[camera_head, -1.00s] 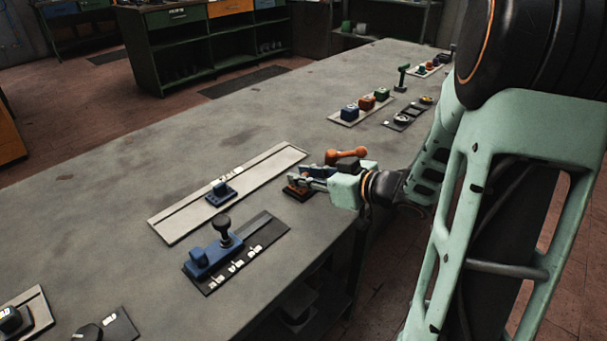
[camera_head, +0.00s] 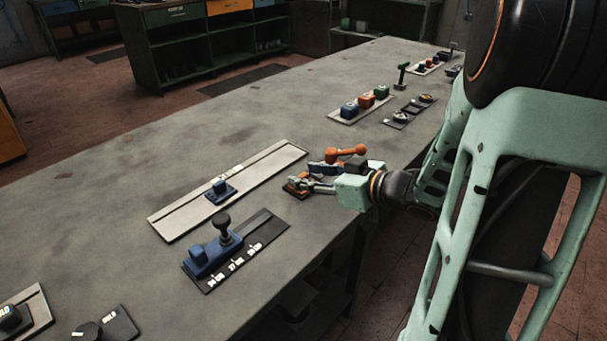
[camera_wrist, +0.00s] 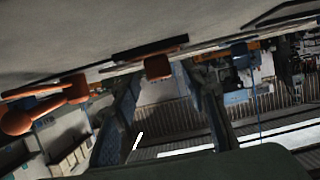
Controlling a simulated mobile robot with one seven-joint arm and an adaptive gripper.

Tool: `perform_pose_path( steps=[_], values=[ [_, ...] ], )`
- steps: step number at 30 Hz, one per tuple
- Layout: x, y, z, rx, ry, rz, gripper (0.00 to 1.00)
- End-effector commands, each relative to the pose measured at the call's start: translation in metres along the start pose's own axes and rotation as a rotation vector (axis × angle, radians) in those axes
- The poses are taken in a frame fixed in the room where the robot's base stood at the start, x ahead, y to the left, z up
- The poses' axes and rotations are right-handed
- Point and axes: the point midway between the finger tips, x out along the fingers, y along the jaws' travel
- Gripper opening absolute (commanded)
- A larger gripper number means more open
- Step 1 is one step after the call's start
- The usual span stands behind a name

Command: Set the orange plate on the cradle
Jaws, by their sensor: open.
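My gripper (camera_head: 308,178) is open low over the bench's right edge. In the wrist view its two fingers (camera_wrist: 162,98) stand apart, with a small orange block-like piece (camera_wrist: 158,66) beyond the gap. That piece looks like the orange plate, next to a dark flat base (camera_wrist: 150,48). In the head view an orange-brown piece on a dark base (camera_head: 297,190) shows at the fingertips, partly covered by them. I cannot tell for certain whether this base is the cradle, or whether the plate is seated in it.
An orange ball-ended handle (camera_head: 346,152) rises just behind my gripper; it also shows in the wrist view (camera_wrist: 30,115). A pale rail with a blue block (camera_head: 220,188) and a blue fixture with a black knob (camera_head: 215,250) lie left. The bench middle (camera_head: 200,130) is clear.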

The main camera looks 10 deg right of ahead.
Motion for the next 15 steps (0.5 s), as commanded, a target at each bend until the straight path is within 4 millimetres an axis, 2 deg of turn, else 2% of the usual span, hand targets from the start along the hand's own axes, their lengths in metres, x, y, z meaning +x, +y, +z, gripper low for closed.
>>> perform_pose_path(
  steps=[9,15],
  values=[
    [-0.068,0.001,-0.001,-0.002,0.002,0.005,0.41],
    [-0.095,0.000,-0.001,-0.002,0.001,0.002,0.41]
  ],
)
